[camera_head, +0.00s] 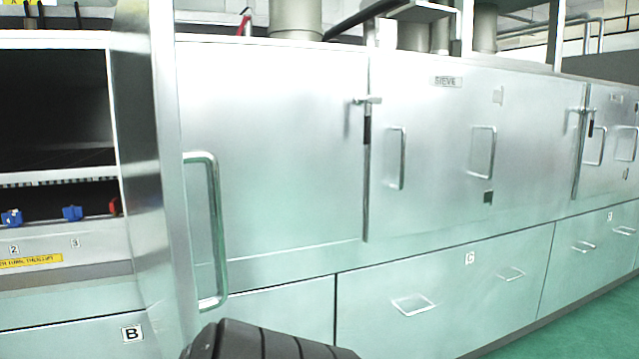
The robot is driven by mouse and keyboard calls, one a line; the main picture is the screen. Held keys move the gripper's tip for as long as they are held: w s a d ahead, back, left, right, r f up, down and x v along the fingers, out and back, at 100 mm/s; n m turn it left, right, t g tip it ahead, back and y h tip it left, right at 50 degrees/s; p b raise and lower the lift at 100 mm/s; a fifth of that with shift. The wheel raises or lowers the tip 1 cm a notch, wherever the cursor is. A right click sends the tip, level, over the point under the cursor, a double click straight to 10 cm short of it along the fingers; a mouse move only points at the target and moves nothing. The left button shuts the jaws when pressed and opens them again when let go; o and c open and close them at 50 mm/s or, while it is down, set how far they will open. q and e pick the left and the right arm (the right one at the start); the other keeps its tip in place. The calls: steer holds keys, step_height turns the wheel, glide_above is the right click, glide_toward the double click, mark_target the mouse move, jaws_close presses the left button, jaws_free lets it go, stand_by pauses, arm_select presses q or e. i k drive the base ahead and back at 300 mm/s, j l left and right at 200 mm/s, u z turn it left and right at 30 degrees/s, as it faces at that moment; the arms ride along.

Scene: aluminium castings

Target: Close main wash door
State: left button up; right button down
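The main wash door (158,200) appears to be the narrow metal panel at the left, standing open and seen at a steep angle beside a dark opening (50,100). Its long bar handle (216,235) is upright on the panel's right side. The hinge side cannot be made out. A black ribbed part of mine shows at the bottom edge, below the handle and apart from it in the picture. I cannot tell which arm it belongs to. No gripper fingertips are in view.
Drawer fronts (430,300) lie below. Blue fittings (72,213) and a red one (114,206) sit in the opening. Green floor (570,325) is clear at the lower right.

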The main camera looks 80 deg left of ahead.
mark_target(142, 46)
steer(key=i+u, duration=0.1)
steer(key=u, duration=0.35)
steer(key=i+u, duration=0.1)
steer(key=u, duration=0.35)
steer(key=i+u, duration=0.1)
steer(key=u, duration=0.35)
steer(key=l+u, duration=0.1)
steer(key=u, duration=0.35)
steer(key=i+u, duration=0.1)
steer(key=u, duration=0.35)
steer(key=i+l+u, duration=0.1)
steer(key=u, duration=0.35)
steer(key=i+u, duration=0.1)
steer(key=u, duration=0.3)
steer(key=l+u, duration=0.2)
steer(key=u, duration=0.25)
steer(key=i+l+u, duration=0.2)
steer(key=u, duration=0.25)
steer(key=i+l+u, duration=0.15)
steer(key=l+u, duration=0.25)
steer(key=j, duration=0.1)
